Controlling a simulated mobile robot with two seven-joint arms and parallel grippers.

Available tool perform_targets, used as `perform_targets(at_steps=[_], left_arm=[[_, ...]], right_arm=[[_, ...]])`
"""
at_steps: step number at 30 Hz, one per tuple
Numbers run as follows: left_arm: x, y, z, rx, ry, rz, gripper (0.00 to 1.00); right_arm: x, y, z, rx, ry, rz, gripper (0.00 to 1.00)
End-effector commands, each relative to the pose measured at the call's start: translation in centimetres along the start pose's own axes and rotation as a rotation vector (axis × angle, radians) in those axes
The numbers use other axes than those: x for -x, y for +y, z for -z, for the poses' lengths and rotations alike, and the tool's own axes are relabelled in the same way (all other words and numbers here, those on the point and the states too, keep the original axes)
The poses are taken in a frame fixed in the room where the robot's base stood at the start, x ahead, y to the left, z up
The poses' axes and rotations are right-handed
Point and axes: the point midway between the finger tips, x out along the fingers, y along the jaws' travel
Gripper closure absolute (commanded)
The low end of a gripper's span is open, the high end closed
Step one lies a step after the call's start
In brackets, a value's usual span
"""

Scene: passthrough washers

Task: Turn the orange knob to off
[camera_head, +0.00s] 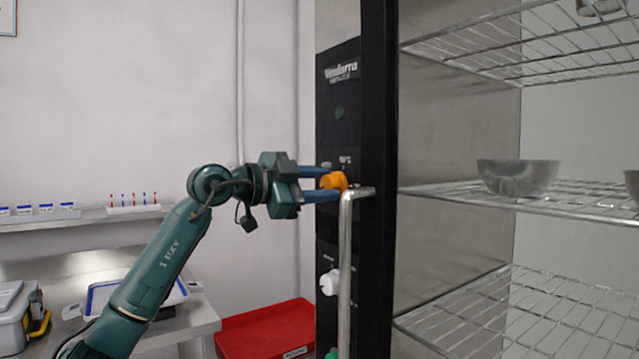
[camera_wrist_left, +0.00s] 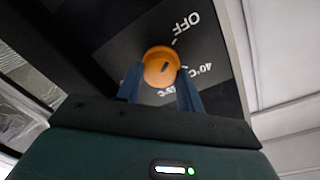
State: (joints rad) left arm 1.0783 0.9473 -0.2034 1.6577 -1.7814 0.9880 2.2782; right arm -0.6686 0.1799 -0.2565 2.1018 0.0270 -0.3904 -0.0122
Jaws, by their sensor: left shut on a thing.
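The orange knob (camera_head: 334,181) sits on the black control panel of the cabinet in the head view. It also shows in the left wrist view (camera_wrist_left: 160,68), with the word OFF and temperature marks printed around it. A dark mark on the knob's face points up and to the right in that view. My left gripper (camera_head: 322,184) reaches in from the left, its blue fingers on two sides of the knob and shut on it. My right gripper is not in view.
A vertical metal handle (camera_head: 346,270) stands close to the knob at its lower right. A white knob (camera_head: 329,283) is lower on the panel. Wire shelves with a metal bowl (camera_head: 517,177) are at right. A red tray (camera_head: 267,328) lies low at left.

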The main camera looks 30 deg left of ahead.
Motion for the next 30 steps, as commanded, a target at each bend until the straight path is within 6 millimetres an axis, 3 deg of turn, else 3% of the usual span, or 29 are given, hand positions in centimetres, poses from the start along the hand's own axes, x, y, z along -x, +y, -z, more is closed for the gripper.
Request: perform_targets(at_steps=[12,13,19,21,30], left_arm=[[-0.03,0.06,-0.03,0.011,0.001,-0.002,0.86],[-0.03,0.06,-0.03,0.011,0.001,-0.002,0.61],[-0.03,0.04,-0.03,0.009,0.001,-0.001,0.45],[-0.02,0.04,-0.02,0.009,0.001,-0.001,0.41],[0.49,0.04,-0.11,0.008,0.001,0.001,0.41]], right_arm=[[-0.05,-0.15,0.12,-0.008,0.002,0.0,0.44],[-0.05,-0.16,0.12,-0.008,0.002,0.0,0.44],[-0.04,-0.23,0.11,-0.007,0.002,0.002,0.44],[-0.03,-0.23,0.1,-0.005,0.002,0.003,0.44],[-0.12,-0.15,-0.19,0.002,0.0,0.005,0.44]])
